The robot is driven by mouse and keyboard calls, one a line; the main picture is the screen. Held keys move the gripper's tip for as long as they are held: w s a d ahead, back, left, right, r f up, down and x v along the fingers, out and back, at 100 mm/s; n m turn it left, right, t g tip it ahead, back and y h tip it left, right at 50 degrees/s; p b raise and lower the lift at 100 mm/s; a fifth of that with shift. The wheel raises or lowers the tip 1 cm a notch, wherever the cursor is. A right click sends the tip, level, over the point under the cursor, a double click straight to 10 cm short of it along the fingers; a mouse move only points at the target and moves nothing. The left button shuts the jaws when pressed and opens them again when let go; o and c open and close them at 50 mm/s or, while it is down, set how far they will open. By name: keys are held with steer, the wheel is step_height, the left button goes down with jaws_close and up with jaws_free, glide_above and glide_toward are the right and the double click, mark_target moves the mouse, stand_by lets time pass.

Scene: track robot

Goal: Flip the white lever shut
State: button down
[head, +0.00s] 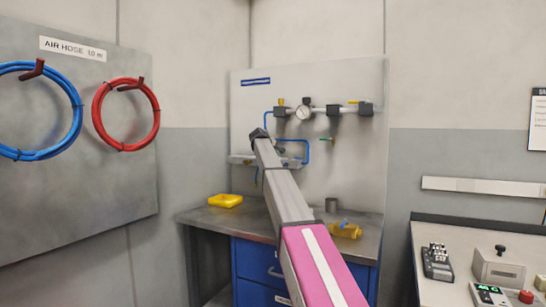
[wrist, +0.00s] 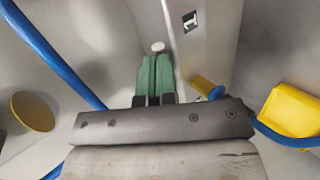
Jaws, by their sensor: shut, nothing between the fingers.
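In the wrist view, a small white rounded piece (wrist: 158,46), perhaps the end of the white lever, shows just beyond my fingertips. The rest of it is hidden, and I cannot tell whether the fingers touch it. My gripper (wrist: 154,62) has green fingers closed together with nothing between them. In the head view, my arm reaches up to the grey wall panel (head: 350,165), and its end covers part of the panel's left side. I cannot make out the white lever or the fingertips there.
In the wrist view, a blue hose (wrist: 62,58) runs at left and a yellow block (wrist: 290,110) lies at right.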

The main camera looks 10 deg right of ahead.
steer(key=shift+w+d, duration=0.15)
steer(key=shift+d, duration=0.25)
stand_by(0.5)
steer(key=shift+w+a, duration=0.2)
steer(key=shift+a, duration=0.55)
